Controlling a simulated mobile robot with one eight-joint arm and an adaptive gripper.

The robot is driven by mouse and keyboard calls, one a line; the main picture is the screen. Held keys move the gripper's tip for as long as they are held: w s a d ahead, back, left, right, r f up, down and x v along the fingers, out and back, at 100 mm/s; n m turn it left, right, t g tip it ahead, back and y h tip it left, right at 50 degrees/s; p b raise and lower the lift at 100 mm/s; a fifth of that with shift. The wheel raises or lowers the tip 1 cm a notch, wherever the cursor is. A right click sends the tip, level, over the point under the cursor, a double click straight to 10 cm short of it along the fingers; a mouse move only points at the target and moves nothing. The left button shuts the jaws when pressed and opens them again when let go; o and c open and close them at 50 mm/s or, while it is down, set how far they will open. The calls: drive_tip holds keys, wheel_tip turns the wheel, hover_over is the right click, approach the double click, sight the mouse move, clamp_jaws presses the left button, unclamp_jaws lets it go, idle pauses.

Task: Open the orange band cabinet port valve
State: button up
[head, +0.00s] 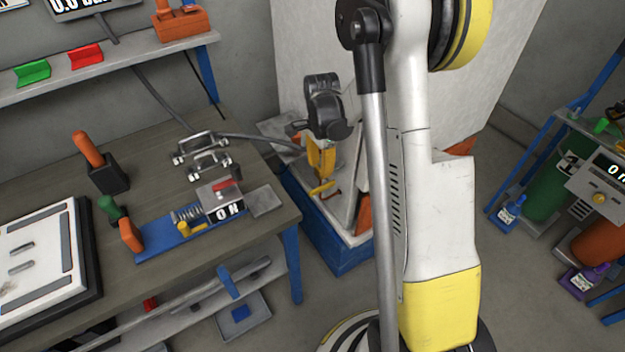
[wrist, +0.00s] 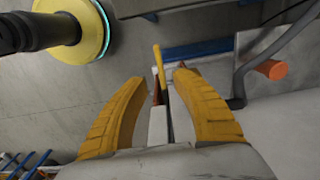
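My gripper (head: 321,170) hangs in the middle of the head view, fingers down, over a blue-based cabinet (head: 345,257) with white sloped panels and orange parts (head: 364,214). In the wrist view its two yellow fingers (wrist: 160,95) are spread with a gap between them. A thin yellow bar (wrist: 160,66) and a pale block (wrist: 158,125) show in the gap. I cannot tell whether they touch the fingers. An orange cylinder (wrist: 271,69) lies right of the fingers by a grey hose. I cannot pick out the port valve for certain; my arm hides part of the cabinet.
A workbench (head: 150,195) at left carries a blue fixture (head: 165,243), metal handles and a white panel (head: 35,250). A shelf (head: 130,55) is above it. At right, a blue rack holds green (head: 550,190) and orange cylinders (head: 592,240).

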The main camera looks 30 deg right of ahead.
sight(319, 187)
wheel_tip(319, 187, down, 10)
drive_tip(key=b, duration=0.3)
drive_tip(key=shift+r, duration=0.25)
clamp_jaws()
